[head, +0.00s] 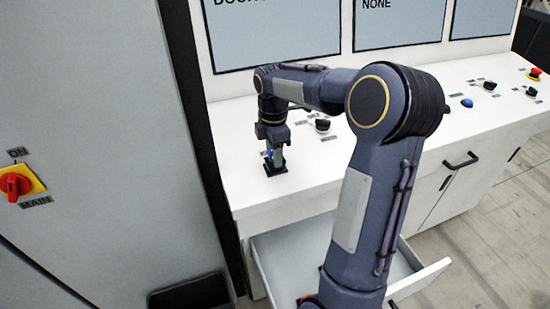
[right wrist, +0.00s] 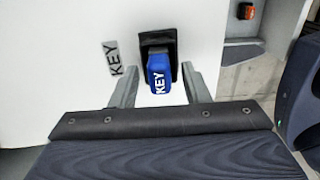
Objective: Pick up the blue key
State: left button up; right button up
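The blue key (right wrist: 158,78), marked KEY in white, stands in a black holder (right wrist: 174,42) on the white console top. In the head view a small bit of the blue key (head: 269,153) shows beside my right gripper (head: 275,158), above the black holder (head: 275,171). My right gripper reaches down at the holder. In the right wrist view the two fingers of my right gripper (right wrist: 163,76) are apart, one on each side of the blue key, with gaps visible between them and it. My left gripper is not in view.
The white console (head: 238,185) carries knobs, a blue button (head: 467,102) and a red button (head: 535,73). Screens stand behind it. An open drawer (head: 300,250) juts out below. A grey cabinet with a red MAIN switch (head: 14,185) stands at left.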

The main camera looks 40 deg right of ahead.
grip_shut()
jog(key=shift+r, duration=0.1)
